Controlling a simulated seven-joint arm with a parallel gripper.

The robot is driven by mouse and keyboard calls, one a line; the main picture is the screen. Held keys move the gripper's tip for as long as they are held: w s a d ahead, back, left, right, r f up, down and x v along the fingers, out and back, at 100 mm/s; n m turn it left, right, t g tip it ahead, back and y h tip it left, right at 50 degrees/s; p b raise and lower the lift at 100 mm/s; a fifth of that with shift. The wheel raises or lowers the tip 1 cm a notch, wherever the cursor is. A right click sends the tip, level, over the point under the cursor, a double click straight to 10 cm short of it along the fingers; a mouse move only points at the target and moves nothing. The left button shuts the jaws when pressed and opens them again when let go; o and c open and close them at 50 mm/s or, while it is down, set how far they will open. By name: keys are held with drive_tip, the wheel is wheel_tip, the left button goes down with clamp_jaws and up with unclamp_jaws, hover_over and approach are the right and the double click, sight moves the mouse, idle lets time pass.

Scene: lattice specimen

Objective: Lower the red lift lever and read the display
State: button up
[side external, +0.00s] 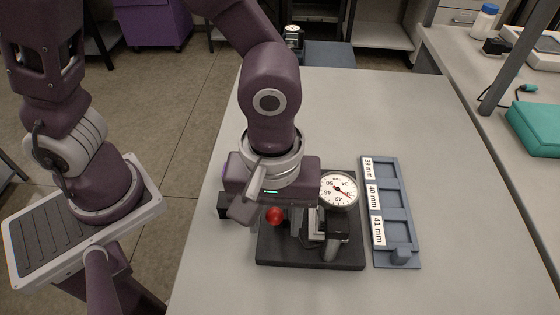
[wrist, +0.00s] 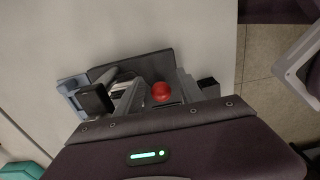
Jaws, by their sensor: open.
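The red ball knob (side external: 275,215) of the lift lever sits at the left of the black gauge stand (side external: 300,258). It also shows in the wrist view (wrist: 162,92). The lever's arm is mostly hidden, so its angle is hard to tell. My gripper (side external: 278,216) is open above the stand, with dark fingertips either side of the knob; I see no contact. The display is a round white dial (side external: 338,190) with a red needle; its numbers look rotated and the exact reading is too small to tell. My gripper's body covers part of the stand.
A blue-grey tray (side external: 418,225) right of the stand has slots labelled 39 mm, 40 mm and 41 mm. The grey table (side external: 340,110) is clear behind the stand. A side bench (side external: 470,75) holds a teal case (side external: 536,128) and a white bottle.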

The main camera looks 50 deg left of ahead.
wheel_tip(320, 180, up, 5)
drive_tip(key=shift+r, duration=0.25)
idle(2.9)
drive_tip(key=shift+a+r, duration=0.15)
drive_tip(key=s+a+r+m+t, duration=0.2)
drive_tip(key=a+r+m, duration=0.2)
drive_tip(key=a, duration=0.5)
drive_tip(key=s+a+r+m+t, duration=0.1)
drive_tip(key=a+r+m+t, duration=0.2)
drive_tip(key=a, duration=0.6)
wheel_tip(320, 180, up, 3)
drive_tip(key=shift+s+a+f+m+t, duration=0.15)
drive_tip(key=shift+s+a+m+t, duration=0.2)
drive_tip(key=shift+m, duration=0.65)
